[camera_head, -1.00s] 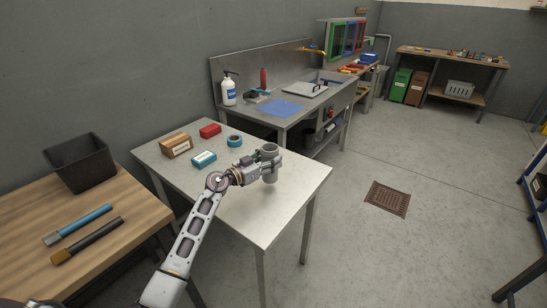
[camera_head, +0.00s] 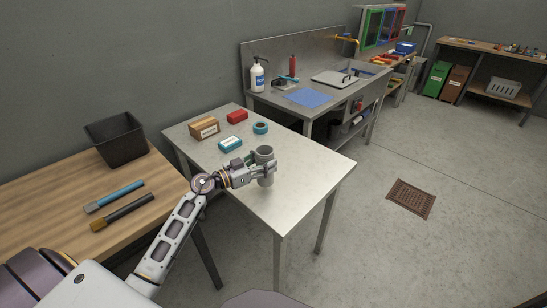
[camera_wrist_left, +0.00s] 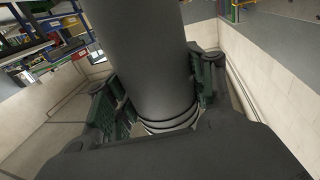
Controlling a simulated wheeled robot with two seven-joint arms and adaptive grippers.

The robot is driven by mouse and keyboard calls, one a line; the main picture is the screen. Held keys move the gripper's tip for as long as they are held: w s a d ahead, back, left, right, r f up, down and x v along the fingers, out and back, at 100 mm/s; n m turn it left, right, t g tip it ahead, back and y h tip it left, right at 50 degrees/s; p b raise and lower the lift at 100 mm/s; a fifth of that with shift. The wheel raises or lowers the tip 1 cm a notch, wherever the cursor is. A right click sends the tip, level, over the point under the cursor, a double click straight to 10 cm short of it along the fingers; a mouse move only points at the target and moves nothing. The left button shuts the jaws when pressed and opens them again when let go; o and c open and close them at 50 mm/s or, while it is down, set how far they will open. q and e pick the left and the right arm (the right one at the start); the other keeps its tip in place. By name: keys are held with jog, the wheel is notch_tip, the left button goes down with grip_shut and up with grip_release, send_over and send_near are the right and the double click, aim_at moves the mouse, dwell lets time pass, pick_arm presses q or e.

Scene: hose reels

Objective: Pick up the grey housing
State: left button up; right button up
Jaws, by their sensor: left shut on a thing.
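The grey housing (camera_head: 265,153) is an upright grey cylinder over the right part of the pale table (camera_head: 300,200). My left gripper (camera_head: 266,168) reaches in from the left and is shut around the middle of the housing. In the left wrist view the housing (camera_wrist_left: 150,55) fills the space between the dark green finger pads, with ribbed rings at its lower visible end. I cannot tell whether its base touches the table. My right gripper is not in view.
A wooden bench (camera_head: 60,220) at left bears a black bin (camera_head: 116,141) and two brushes. A steel sink bench (camera_head: 335,92) stands behind.

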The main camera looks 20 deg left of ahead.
pick_arm(q)
jog(key=shift+v, duration=1.35)
